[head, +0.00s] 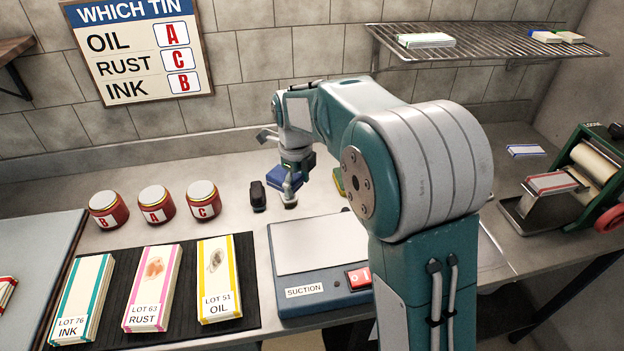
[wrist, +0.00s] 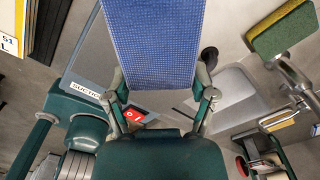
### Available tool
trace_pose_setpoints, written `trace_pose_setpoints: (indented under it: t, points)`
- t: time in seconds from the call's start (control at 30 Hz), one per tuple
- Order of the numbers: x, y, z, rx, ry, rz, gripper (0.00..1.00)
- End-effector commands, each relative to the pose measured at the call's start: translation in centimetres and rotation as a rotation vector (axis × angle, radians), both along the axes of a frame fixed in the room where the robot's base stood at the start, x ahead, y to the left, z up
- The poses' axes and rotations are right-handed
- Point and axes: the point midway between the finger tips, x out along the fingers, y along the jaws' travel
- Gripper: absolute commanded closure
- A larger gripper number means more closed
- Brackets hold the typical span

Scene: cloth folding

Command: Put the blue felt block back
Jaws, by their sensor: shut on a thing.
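The blue felt block (wrist: 152,45) is between my gripper's fingers (wrist: 161,82) in the wrist view, its blue textured face filling the top middle. My gripper is shut on it, with one finger at each side. In the head view the blue block (head: 284,184) shows small under my gripper (head: 292,176), over the back of the counter. My arm hides part of the counter to its right. Whether the block touches the counter is unclear.
A green and yellow sponge (wrist: 281,28) lies near the block. A black object (head: 258,195) stands left of it. Red tins (head: 156,207) stand further left. The suction unit (head: 315,287) is in front; a roller press (head: 585,175) is at right.

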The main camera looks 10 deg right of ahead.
Motion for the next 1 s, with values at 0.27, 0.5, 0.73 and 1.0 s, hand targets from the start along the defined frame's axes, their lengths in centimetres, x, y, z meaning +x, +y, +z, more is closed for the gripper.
trace_pose_setpoints:
  t: [0.27, 0.5, 0.73, 1.0]
  points:
    - [3.0, -2.9, -1.9, 0.001, 0.002, -0.005, 0.65]
    - [6.8, -6.2, -4.2, 0.001, 0.002, -0.003, 0.65]
    - [9.0, -8.2, -7.9, 0.0, 0.001, -0.001, 0.65]
    - [10.2, -9.3, -9.7, 0.0, 0.0, -0.001, 0.65]
